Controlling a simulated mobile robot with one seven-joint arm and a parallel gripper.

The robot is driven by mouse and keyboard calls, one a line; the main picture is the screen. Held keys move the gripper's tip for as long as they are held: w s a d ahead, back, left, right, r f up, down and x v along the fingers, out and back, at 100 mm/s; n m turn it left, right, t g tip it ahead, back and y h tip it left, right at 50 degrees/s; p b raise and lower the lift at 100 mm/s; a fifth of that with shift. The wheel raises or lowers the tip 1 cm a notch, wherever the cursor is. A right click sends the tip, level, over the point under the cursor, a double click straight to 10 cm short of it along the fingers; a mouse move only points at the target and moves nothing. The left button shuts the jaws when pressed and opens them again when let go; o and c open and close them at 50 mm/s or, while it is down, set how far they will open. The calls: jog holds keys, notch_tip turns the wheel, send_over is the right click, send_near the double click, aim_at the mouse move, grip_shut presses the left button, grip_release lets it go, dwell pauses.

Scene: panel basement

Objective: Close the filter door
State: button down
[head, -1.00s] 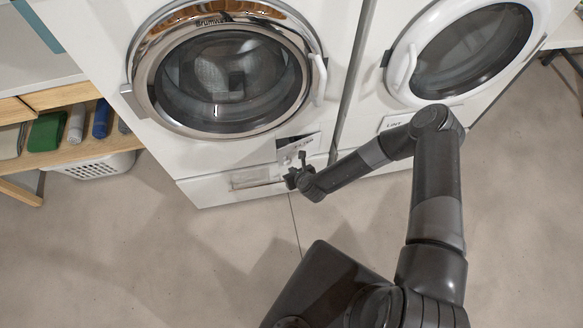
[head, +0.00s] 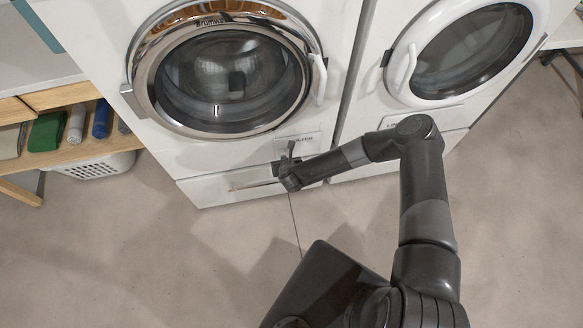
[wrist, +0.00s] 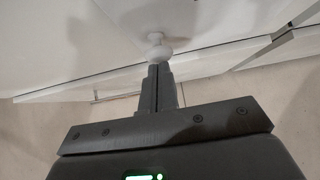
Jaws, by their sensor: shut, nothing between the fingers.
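The filter door (head: 306,137) is a small white labelled flap low on the front of the left machine. In the head view it looks flat or nearly flat against the front; my gripper hides part of its lower area, so I cannot tell whether it is fully flush. My gripper (head: 288,158) is shut and empty, right at the flap. In the wrist view a white round knob (wrist: 157,52) on a white surface stands at the tips of my shut fingers (wrist: 158,68). The fingers meet or nearly meet the knob; contact is unclear.
The left machine's round chrome door (head: 225,72) is above, with a white handle (head: 319,80). A second machine (head: 455,55) stands to the right. A shelf with a white basket (head: 92,166) is at the left. The floor in front is clear.

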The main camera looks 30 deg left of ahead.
jog(key=shift+w+a, duration=0.15)
jog(key=shift+a, duration=0.1)
jog(key=shift+d, duration=0.1)
jog(key=s+d+f+v, duration=0.1)
jog(key=f+v, duration=0.1)
jog(key=v, duration=1.1)
jog(key=shift+s, duration=0.35)
jog(key=shift+d+f, duration=0.1)
jog(key=shift+d, duration=0.05)
